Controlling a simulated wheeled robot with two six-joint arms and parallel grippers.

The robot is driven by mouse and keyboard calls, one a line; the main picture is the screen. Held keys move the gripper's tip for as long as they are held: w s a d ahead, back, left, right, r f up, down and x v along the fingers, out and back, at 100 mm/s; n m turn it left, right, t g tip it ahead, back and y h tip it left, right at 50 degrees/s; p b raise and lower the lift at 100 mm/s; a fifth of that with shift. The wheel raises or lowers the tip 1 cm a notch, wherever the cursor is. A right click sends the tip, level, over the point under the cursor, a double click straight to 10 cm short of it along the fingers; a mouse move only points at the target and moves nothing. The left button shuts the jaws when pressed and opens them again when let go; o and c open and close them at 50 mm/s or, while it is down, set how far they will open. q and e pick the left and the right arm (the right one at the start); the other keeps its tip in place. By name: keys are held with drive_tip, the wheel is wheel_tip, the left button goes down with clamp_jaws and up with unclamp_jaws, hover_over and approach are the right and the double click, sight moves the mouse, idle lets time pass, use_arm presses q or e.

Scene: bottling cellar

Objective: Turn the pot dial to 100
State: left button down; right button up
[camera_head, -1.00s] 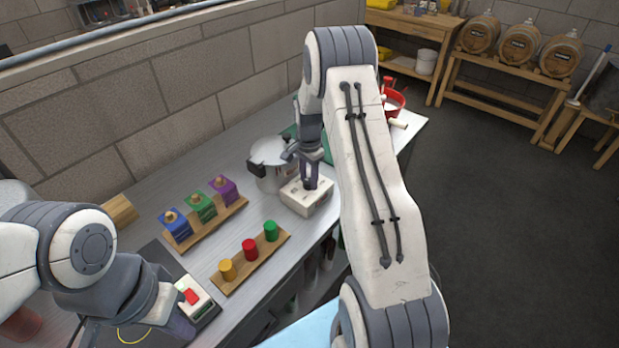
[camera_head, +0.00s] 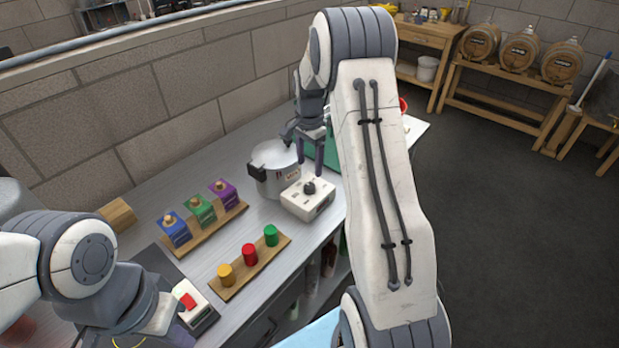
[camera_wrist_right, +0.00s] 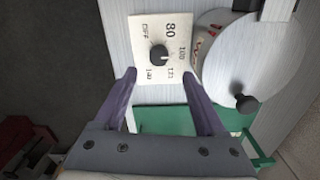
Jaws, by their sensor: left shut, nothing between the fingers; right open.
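The pot dial is a dark round knob (camera_head: 309,187) on a white box (camera_head: 318,204). In the right wrist view the knob (camera_wrist_right: 158,53) sits on the white face, marked OFF, 80, 100, 121 and 140. A small pale mark shows at its lower right, too small to read its setting surely. My right gripper (camera_head: 311,167) is open, raised above and behind the box; in the wrist view its purple fingers (camera_wrist_right: 159,73) are spread, apart from the knob. The steel pot (camera_head: 273,182) stands beside the box. My left gripper (camera_head: 182,332) is shut and empty near the bottom left.
A rack of blue, green and purple blocks (camera_head: 212,230) and a board with yellow, red and green cylinders (camera_head: 263,268) stand left of the box. A small device with a red switch (camera_head: 187,301) lies near my left gripper. A green item (camera_wrist_right: 160,119) lies behind the box.

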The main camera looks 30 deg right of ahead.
drive_tip(key=shift+r, duration=1.45)
drive_tip(key=s+a+r+n, duration=0.3)
drive_tip(key=s+a+n, duration=0.2)
drive_tip(key=a, duration=0.6)
drive_tip(key=s+a+r+n, duration=0.3)
drive_tip(key=s+a+n, duration=0.25)
drive_tip(key=a, duration=0.65)
drive_tip(key=s+a+n, duration=0.3)
drive_tip(key=s+n, duration=0.3)
drive_tip(key=s, duration=0.4)
drive_tip(key=s+a+n+y, duration=0.1)
drive_tip(key=s+a+n, duration=0.3)
drive_tip(key=s, duration=0.7)
drive_tip(key=shift+f+n, duration=0.25)
drive_tip(key=shift+n, duration=1)
